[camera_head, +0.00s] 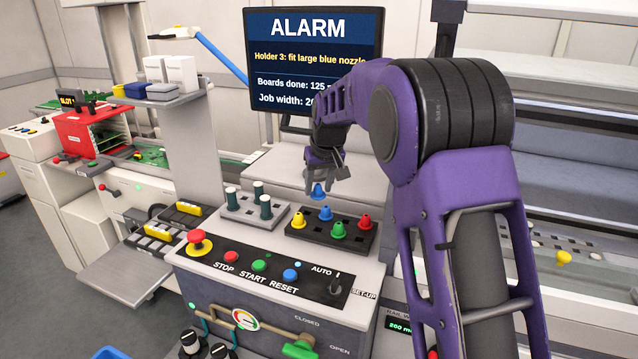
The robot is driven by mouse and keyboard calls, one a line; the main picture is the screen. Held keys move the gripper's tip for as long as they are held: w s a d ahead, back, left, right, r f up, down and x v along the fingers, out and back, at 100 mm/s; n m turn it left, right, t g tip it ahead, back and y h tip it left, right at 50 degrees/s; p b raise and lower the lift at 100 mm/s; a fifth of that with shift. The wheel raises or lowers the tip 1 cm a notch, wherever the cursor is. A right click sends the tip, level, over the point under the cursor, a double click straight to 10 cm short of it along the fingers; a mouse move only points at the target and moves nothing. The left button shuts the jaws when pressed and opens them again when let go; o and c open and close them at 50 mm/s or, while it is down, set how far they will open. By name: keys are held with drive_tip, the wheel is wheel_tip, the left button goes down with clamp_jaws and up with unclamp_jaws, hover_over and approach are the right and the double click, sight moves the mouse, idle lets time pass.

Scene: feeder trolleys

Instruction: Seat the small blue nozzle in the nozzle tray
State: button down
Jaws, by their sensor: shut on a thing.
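My gripper (321,176) is above the back edge of the dark nozzle tray (310,236), pointing down. It is shut on a blue nozzle (318,191), which hangs under the fingers at the tray's back left part. Whether its tip touches the tray is too small to tell. A second blue nozzle (325,213) stands in the tray just in front. Yellow (298,220), green (339,230) and red (365,221) nozzles also stand in the tray. Which blue nozzle is smaller is hard to judge.
A grey holder (238,212) with several dark green pegs stands left of the tray. A button panel (262,262) lies in front, with a red emergency stop (199,240). An alarm screen (313,55) stands behind. My arm blocks the right side.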

drive_tip(key=shift+f+b, duration=3)
drive_tip(key=shift+f, duration=2.1)
drive_tip(key=shift+c, duration=0.2)
unclamp_jaws()
drive_tip(key=shift+r, duration=0.1)
drive_tip(key=shift+r+p, duration=3)
drive_tip(key=shift+r, duration=1)
drive_tip(key=shift+f, duration=0.1)
